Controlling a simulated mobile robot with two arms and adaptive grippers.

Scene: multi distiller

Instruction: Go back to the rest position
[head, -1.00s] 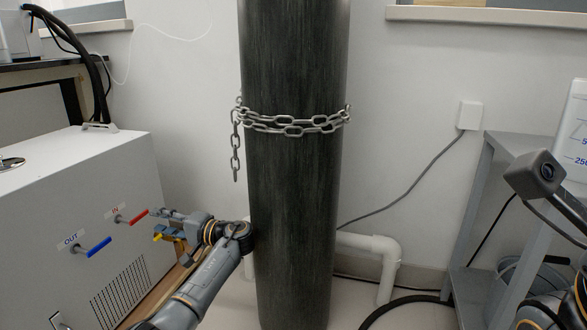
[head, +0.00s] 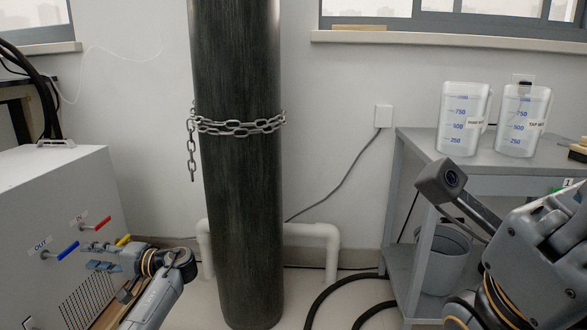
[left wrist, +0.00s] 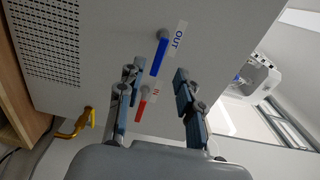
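My left gripper (head: 93,257) is in front of the white box (head: 45,195) at the left, just below its red IN handle (head: 96,224) in the head view. The blue OUT handle (head: 68,251) is to its left. In the left wrist view the two fingers (left wrist: 157,82) are spread apart with nothing held. The blue handle (left wrist: 159,56) and red handle (left wrist: 141,108) show in the gap between the fingers, on the box face behind. My right arm (head: 530,250) fills the lower right; its fingers cannot be made out clearly.
A dark cylinder (head: 238,220) with a chain (head: 240,127) stands in the middle. A grey bench (head: 465,172) at the right holds two measuring jugs (head: 463,118), with a bucket (head: 445,258) below. A yellow valve handle (left wrist: 75,125) shows in the left wrist view. Black hoses lie on the floor.

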